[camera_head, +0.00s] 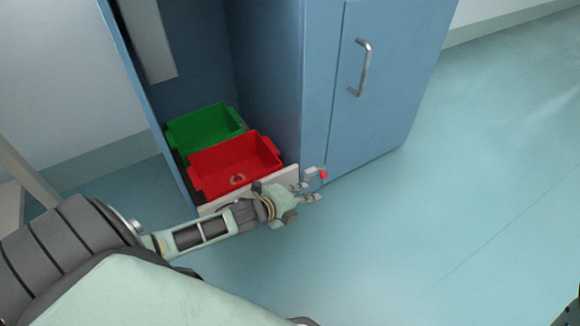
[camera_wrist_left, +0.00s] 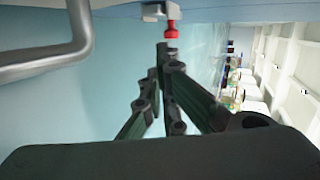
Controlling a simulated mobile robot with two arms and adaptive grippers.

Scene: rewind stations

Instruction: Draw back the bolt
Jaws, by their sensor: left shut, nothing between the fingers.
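The bolt (camera_head: 310,172) is a small pale fitting with a red knob (camera_head: 323,174), low on the front of the blue cabinet near the edge of its closed door. In the left wrist view the red knob (camera_wrist_left: 171,31) hangs below its pale mount (camera_wrist_left: 155,11). My left gripper (camera_head: 311,191) is shut and empty, just in front of and below the bolt. In the left wrist view its fingertips (camera_wrist_left: 163,50) point at the knob, close below it; I cannot tell whether they touch.
The blue cabinet door (camera_head: 385,80) carries a metal bar handle (camera_head: 361,68), large in the left wrist view (camera_wrist_left: 50,55). Left of it, an open bay holds a green bin (camera_head: 203,127) and a red bin (camera_head: 240,165) behind a pale front panel (camera_head: 290,174). The floor (camera_head: 450,220) at right is clear.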

